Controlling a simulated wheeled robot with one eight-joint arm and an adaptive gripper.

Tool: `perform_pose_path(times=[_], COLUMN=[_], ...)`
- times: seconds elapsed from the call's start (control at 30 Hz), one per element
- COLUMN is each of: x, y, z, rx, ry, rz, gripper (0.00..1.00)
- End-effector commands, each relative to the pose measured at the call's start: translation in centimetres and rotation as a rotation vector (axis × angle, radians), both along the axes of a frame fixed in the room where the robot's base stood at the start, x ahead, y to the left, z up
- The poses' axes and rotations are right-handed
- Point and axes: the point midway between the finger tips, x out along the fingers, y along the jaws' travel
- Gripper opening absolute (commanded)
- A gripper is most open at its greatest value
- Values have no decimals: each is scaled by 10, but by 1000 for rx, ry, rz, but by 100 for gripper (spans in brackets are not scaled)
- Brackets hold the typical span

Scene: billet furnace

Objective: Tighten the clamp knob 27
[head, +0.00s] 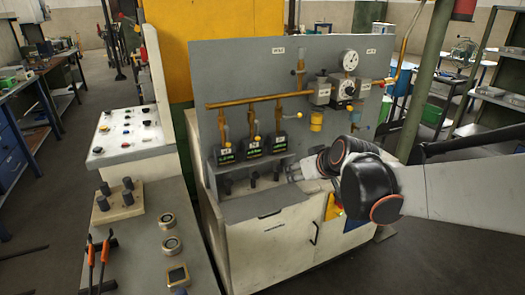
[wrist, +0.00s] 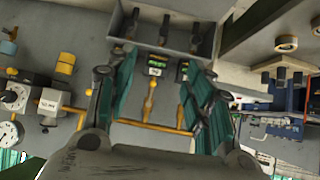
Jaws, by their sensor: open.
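Several short black knobs stand in a grey recessed shelf (head: 238,188) under three dark meters with green displays. In the head view these are a left knob (head: 227,187), a middle knob (head: 253,181) and a right knob (head: 277,174). No number 27 is readable on any of them. My gripper (head: 294,173) is at the right end of the shelf, close to the right knob. In the wrist view, which is upside down, my gripper (wrist: 160,58) has its green-padded fingers spread apart with nothing between them. The knobs (wrist: 165,26) show beyond the fingertips.
Yellow-brown pipes (head: 253,98) and a round gauge (head: 350,60) are on the grey panel above. A sloped console (head: 125,145) and a block with several dark pegs (head: 118,207) stand at left.

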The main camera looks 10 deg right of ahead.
Motion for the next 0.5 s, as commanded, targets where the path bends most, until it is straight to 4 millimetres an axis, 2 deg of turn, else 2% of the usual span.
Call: perform_pose_path(times=[0.1,0.27,0.5], x=[33,74,128], y=[-3,-7,-17], z=[-11,-28,-64], rx=[-4,-13,-30], ry=[-36,-87,-164], rz=[20,44,71], gripper=[48,48,48])
